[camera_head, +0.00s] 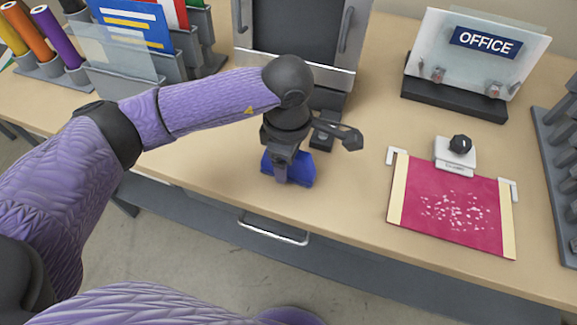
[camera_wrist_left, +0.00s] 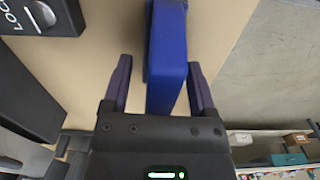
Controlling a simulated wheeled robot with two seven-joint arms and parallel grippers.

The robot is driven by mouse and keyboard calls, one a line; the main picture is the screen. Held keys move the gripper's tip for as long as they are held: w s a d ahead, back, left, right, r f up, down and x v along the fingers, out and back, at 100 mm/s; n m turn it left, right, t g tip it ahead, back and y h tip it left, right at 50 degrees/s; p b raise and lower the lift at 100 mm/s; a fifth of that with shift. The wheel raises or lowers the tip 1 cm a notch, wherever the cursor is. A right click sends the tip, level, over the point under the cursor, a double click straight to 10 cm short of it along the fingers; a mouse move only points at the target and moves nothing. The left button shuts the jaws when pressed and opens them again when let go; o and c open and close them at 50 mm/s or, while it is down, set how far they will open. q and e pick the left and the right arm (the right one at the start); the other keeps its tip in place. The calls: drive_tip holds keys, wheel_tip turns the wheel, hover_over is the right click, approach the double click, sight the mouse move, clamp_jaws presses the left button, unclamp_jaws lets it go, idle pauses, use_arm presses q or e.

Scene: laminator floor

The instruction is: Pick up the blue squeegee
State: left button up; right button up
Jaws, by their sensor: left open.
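The blue squeegee (camera_head: 300,168) lies on the wooden table near its front edge, below my left gripper (camera_head: 283,172). My gripper hides part of it in the head view. In the left wrist view the blue squeegee (camera_wrist_left: 166,60) shows as a long blue block running between the two dark fingers of my left gripper (camera_wrist_left: 160,85). The fingers are apart, one on each side of the block, with a gap on the left side and a smaller one on the right. My right gripper is not in view.
A pink sheet (camera_head: 450,205) with pale flecks lies to the right under a white clamp with a black knob (camera_head: 460,145). An OFFICE sign (camera_head: 480,60) stands behind it. A grey machine (camera_head: 300,40) stands behind my gripper. Folders (camera_head: 140,25) fill the back left.

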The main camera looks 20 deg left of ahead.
use_arm(q)
clamp_jaws()
idle(0.4)
